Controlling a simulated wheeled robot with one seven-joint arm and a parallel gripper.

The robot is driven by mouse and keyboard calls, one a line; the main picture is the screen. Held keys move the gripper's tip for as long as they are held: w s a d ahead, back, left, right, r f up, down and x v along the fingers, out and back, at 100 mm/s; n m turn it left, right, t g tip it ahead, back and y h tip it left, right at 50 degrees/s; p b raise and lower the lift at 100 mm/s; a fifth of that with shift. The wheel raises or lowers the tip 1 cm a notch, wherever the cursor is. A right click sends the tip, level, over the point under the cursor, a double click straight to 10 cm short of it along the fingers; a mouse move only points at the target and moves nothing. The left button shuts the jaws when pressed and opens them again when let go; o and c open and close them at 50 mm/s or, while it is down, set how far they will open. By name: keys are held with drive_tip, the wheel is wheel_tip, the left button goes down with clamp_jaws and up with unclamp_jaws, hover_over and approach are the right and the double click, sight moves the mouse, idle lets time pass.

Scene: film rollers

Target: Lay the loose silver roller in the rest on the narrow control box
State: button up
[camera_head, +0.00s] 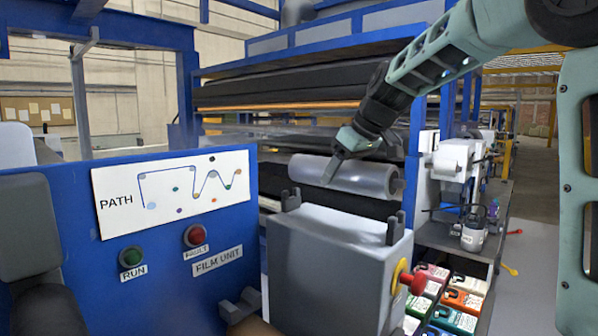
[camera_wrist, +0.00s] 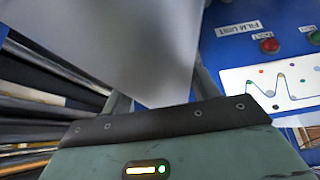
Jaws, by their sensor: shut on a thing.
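The silver roller (camera_head: 365,178) is held level in the air behind and above the rest, crosswise in the head view. My gripper (camera_head: 333,170) is shut on it, left of its middle, from above. In the wrist view the roller (camera_wrist: 130,45) is a large grey surface between the fingers (camera_wrist: 160,95). The narrow control box (camera_head: 335,265) is grey, with a red knob on a yellow disc on its right side. Its rest has a dark left bracket (camera_head: 291,199) and right bracket (camera_head: 395,228), both empty. The roller appears clear of both brackets.
The blue film unit panel (camera_head: 60,245), with buttons and a path chart, stands left of the box. Another dark bracket (camera_head: 241,306) is at its lower right. Coloured boxes (camera_head: 462,302) lie at the right, below a bench (camera_head: 450,236) with a jar. The large machine stands behind.

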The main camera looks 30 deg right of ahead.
sight(337, 188)
drive_tip(key=shift+w+a, duration=0.1)
drive_tip(key=shift+a, duration=0.2)
drive_tip(key=shift+f+b, duration=1.2)
drive_tip(key=shift+f, duration=0.7)
drive_tip(key=shift+f+b, duration=0.7)
drive_tip(key=shift+b, duration=0.1)
drive_tip(key=shift+d+f+b, duration=0.1)
drive_tip(key=shift+f+b, duration=0.75)
drive_tip(key=shift+b, duration=0.2)
drive_tip(key=o, duration=1.5)
drive_tip(key=b+v, duration=0.2)
drive_tip(key=v, duration=1.5)
drive_tip(key=shift+r, duration=0.2)
